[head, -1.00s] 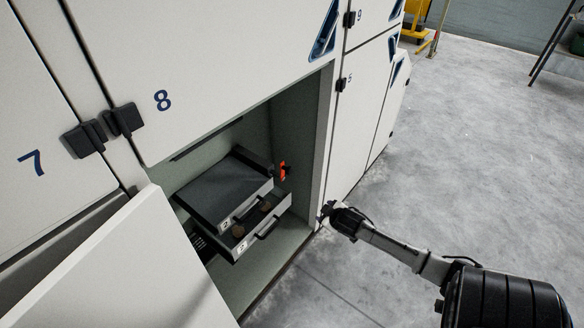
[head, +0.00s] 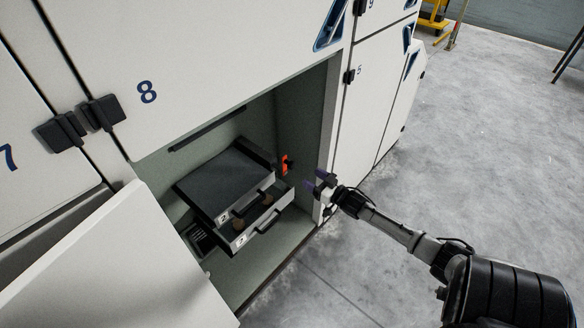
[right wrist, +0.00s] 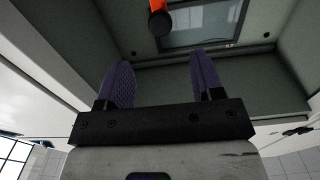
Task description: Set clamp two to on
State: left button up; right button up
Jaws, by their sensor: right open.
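An orange lever (head: 285,165) sits on the inner wall of the open compartment, beside the stacked drawers. I take it for the clamp; no number is readable on it. It also shows at the top of the right wrist view (right wrist: 157,14) with a dark round end, ahead of the fingers. My right gripper (head: 316,181) is at the right edge of the opening, to the right of the lever and apart from it. In the right wrist view its purple fingers (right wrist: 160,72) are spread with nothing between them. My left gripper is not in view.
The upper drawer (head: 225,182) and lower drawer (head: 262,227) jut out inside the compartment. An opened door panel (head: 120,265) stands at the lower left. The compartment's right frame (head: 326,140) is close to my right gripper. Grey floor (head: 480,130) is clear to the right.

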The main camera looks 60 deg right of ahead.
aim_at(293, 167)
jog(key=w+b, duration=0.1)
jog(key=w, duration=0.2)
jog(key=w+d+b, duration=0.1)
jog(key=w, duration=0.1)
jog(key=w+b, duration=0.1)
jog(key=w, duration=0.2)
jog(key=shift+w+d, duration=0.25)
jog(key=shift+w, duration=0.05)
jog(key=shift+w+d+b, duration=0.1)
jog(key=shift+w+b, duration=0.2)
jog(key=shift+w, duration=0.5)
jog(key=shift+c, duration=0.4)
grip_shut()
